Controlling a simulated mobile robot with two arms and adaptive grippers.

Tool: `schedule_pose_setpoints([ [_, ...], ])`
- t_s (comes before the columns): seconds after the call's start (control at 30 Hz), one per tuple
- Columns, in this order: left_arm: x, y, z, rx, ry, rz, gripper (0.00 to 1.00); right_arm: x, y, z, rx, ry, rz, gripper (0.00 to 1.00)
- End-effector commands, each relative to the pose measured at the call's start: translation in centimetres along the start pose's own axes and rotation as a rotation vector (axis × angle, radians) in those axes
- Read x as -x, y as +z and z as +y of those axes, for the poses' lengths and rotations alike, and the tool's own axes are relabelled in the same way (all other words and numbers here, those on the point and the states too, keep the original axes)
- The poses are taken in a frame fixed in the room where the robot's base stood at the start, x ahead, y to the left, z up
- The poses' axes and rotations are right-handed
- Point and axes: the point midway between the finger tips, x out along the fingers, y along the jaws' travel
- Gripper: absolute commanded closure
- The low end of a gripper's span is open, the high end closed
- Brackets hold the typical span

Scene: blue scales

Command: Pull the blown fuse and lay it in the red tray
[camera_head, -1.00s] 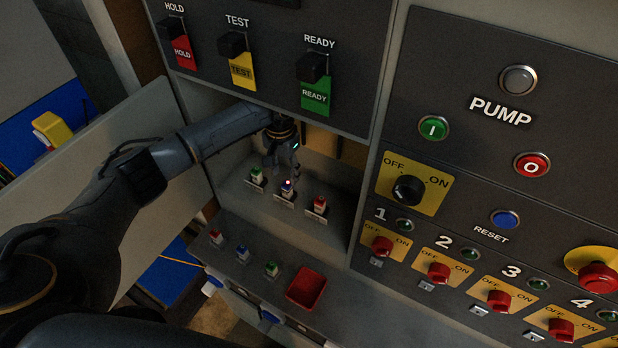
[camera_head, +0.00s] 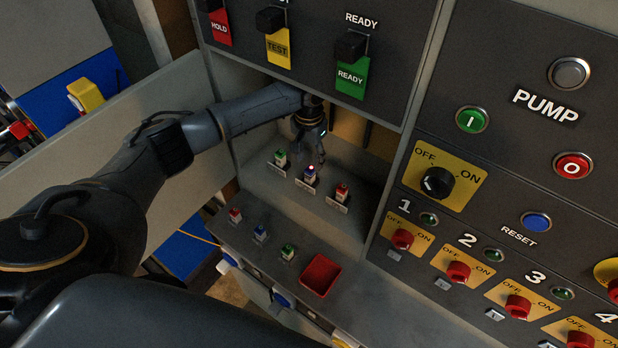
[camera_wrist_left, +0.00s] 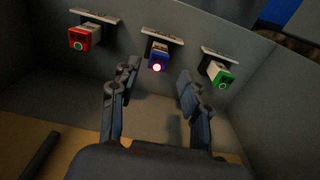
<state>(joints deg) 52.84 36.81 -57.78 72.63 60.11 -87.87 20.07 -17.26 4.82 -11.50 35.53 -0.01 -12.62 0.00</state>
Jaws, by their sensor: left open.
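Three fuses sit in a row in the recess: a green one (camera_head: 280,158), a blue one (camera_head: 310,176) and a red one (camera_head: 341,192). The blue fuse shows a glowing red light in the left wrist view (camera_wrist_left: 157,60). There the red fuse (camera_wrist_left: 84,38) and green fuse (camera_wrist_left: 220,74) show green rings. My left gripper (camera_head: 310,150) is open, just above and behind the blue fuse. In the wrist view its fingers (camera_wrist_left: 158,82) are spread either side of the blue fuse's line, holding nothing. The empty red tray (camera_head: 321,275) lies on the ledge. My right gripper is out of view.
Loose red (camera_head: 235,215), blue (camera_head: 260,233) and green (camera_head: 288,252) fuses stand on the ledge left of the tray. The switch panel (camera_head: 300,60) overhangs the recess. The pump panel (camera_head: 500,170) with knobs and buttons is at right. An open door (camera_head: 60,140) is at left.

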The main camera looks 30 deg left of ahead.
Motion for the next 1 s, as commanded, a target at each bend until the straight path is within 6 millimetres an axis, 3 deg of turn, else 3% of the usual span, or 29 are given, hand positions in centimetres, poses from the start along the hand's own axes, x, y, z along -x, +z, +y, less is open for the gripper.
schedule_pose_setpoints([
  [0.03,-1.7,0.0,0.0,-0.001,-0.001,-0.001,0.54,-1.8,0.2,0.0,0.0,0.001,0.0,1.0],
  [0.1,-2.8,0.1,0.0,-0.002,-0.001,-0.002,0.54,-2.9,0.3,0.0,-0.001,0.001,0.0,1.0],
  [0.4,-5.7,0.1,0.2,-0.002,0.001,-0.005,0.54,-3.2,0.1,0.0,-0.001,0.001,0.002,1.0],
  [1.0,-6.1,0.2,0.1,-0.003,-0.001,-0.006,0.54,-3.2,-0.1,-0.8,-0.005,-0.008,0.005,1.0],
])
